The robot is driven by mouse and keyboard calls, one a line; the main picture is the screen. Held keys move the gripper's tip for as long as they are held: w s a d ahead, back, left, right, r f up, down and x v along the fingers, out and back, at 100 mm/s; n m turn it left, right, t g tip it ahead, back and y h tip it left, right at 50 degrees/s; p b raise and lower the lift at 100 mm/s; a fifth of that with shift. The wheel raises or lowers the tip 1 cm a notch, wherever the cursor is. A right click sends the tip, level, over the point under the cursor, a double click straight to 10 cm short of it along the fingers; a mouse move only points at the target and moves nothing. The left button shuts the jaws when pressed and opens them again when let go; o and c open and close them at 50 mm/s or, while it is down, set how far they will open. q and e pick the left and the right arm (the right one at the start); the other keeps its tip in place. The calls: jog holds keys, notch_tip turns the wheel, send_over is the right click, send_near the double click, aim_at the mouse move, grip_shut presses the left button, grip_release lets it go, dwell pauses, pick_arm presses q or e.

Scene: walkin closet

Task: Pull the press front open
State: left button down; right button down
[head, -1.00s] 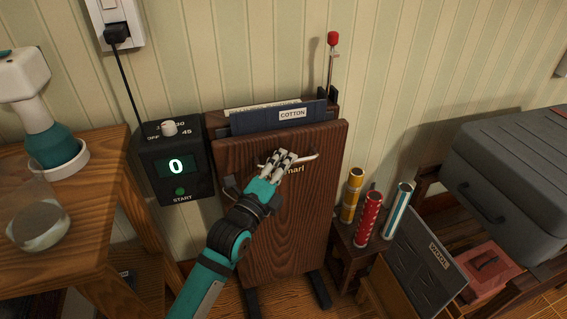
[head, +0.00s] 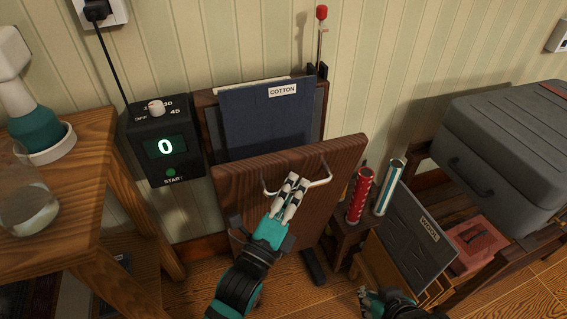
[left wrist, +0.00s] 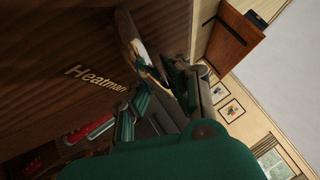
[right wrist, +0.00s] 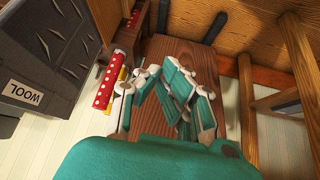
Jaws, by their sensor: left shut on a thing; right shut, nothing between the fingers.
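The press front (head: 310,226) is a dark wooden panel, tilted out at the top, away from the press's back part (head: 207,112). Its metal handle (head: 320,182) runs across its upper face. My left gripper (head: 290,190) is shut on the handle. The left wrist view shows its fingers at the handle (left wrist: 136,45) and the "Heatman" lettering on the front. A dark blue pad labelled COTTON (head: 265,125) stands inside against the back. My right gripper (head: 372,297) is shut and empty, low at the right, apart from the front; its closed fingers also show in the right wrist view (right wrist: 168,88).
A timer box (head: 166,148) reading 0 and a wooden side table (head: 85,165) stand left. Right are a red roller (head: 361,196), a blue-white roller (head: 388,188), a WOOL pad (head: 410,232) and a grey suitcase (head: 515,150). Some floor shows at front right.

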pick_arm(q)
jog(key=shift+s+d+f, duration=0.15)
jog(key=shift+s+f, duration=0.25)
jog(key=shift+s, duration=0.15)
jog(key=c, duration=1.4)
grip_release()
jog(key=shift+o, duration=0.3)
jog(key=shift+r, duration=0.1)
jog(key=v, duration=1.2)
